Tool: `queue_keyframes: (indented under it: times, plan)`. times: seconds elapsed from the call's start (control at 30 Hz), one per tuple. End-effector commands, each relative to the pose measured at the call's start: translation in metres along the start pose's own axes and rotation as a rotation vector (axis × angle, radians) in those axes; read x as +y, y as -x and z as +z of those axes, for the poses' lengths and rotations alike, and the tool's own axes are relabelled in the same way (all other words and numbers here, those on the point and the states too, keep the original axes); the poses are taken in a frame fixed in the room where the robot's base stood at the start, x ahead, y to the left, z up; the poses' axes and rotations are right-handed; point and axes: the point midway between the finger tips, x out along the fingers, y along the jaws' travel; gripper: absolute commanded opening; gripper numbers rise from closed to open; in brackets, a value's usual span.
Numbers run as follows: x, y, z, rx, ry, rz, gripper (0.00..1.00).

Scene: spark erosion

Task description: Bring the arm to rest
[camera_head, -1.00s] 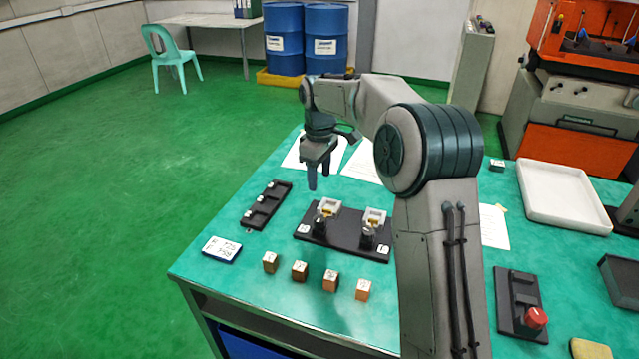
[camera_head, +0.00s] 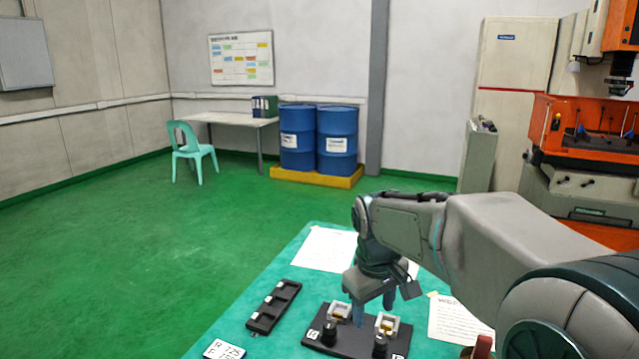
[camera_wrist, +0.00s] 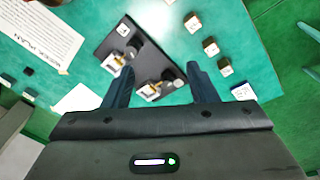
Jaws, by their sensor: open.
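My gripper (camera_head: 374,308) points down over the teal workbench (camera_head: 262,337), above the black base plate (camera_head: 350,345) with two metal holders and dark knobs. In the wrist view my gripper (camera_wrist: 157,88) has its two dark fingers spread apart with nothing between them. The base plate (camera_wrist: 140,50) lies below and beyond the fingertips there. My arm reaches in from the right of the head view and covers part of the bench.
A black slotted tray (camera_head: 273,306) and a white-blue label card (camera_head: 225,349) lie left of the plate. Paper sheets (camera_head: 325,248) lie at the back.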

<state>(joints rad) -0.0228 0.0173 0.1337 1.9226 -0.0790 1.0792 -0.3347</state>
Motion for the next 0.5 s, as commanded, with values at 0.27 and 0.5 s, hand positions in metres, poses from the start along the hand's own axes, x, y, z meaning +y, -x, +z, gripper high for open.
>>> queue_keyframes:
  times: [0.27,0.5]
  plan:
    - [-0.021,0.000,0.101,0.065,-0.293,0.012,0.52]
    - [-0.041,-0.016,0.162,0.114,-0.488,-0.005,0.52]
